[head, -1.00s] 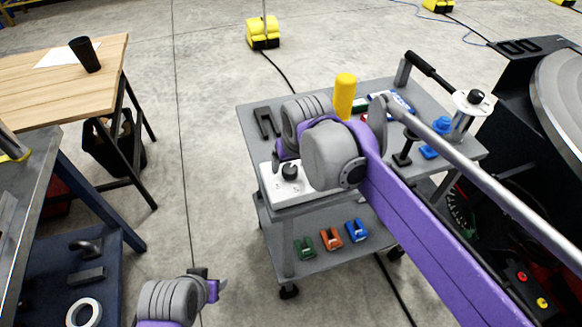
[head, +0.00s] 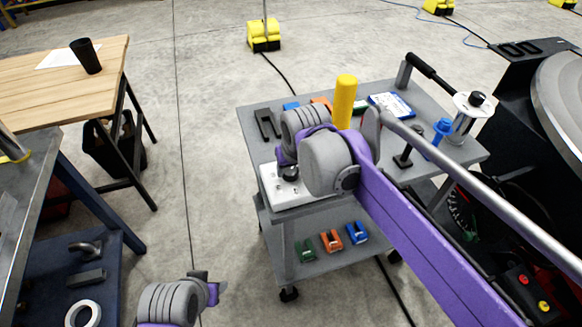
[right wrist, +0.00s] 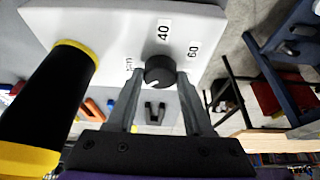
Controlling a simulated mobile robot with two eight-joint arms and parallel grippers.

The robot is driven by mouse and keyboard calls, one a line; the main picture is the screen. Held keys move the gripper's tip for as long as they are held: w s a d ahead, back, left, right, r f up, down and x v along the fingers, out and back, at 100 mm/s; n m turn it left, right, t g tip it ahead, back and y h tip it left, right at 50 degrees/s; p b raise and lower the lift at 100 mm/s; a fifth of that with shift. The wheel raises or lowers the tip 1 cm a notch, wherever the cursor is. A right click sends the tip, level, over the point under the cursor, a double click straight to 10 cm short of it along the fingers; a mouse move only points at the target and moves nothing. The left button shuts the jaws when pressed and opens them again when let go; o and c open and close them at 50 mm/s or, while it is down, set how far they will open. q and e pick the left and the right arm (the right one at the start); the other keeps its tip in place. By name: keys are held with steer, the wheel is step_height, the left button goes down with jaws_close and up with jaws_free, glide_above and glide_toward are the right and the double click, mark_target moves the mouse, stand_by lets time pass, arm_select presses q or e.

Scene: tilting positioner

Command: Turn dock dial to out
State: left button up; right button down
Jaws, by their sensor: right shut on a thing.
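A white box (head: 298,197) with a black round dial (head: 290,173) sits on the front left of the grey cart's top. In the right wrist view the dial (right wrist: 160,72) lies between the two fingers of my right gripper (right wrist: 160,78), which is shut on it. The labels 40 and 60 show beside it, and a third label is partly hidden by a finger. A white mark on the dial points to the lower left of that view. My left gripper (head: 212,286) is at the bottom of the head view, away from the cart; its jaw opening is unclear.
The grey cart (head: 250,120) also carries a yellow cylinder (head: 345,100), a dark U-shaped piece (head: 266,124) and a blue-white box (head: 392,105). Green, orange and blue clips (head: 331,240) lie on its lower shelf.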

steer(key=shift+r+m+p, duration=0.15)
steer(key=shift+m+p, duration=0.25)
steer(key=shift+p, duration=0.2)
steer(key=shift+a+m+h+p, duration=0.1)
steer(key=shift+m+h+p, duration=0.45)
steer(key=shift+m, duration=0.45)
steer(key=shift+c, duration=1.5)
jaws_free()
steer(key=p+v, duration=0.1)
steer(key=v, duration=0.9)
steer(key=shift+s+r, duration=0.25)
steer(key=shift+s, duration=0.05)
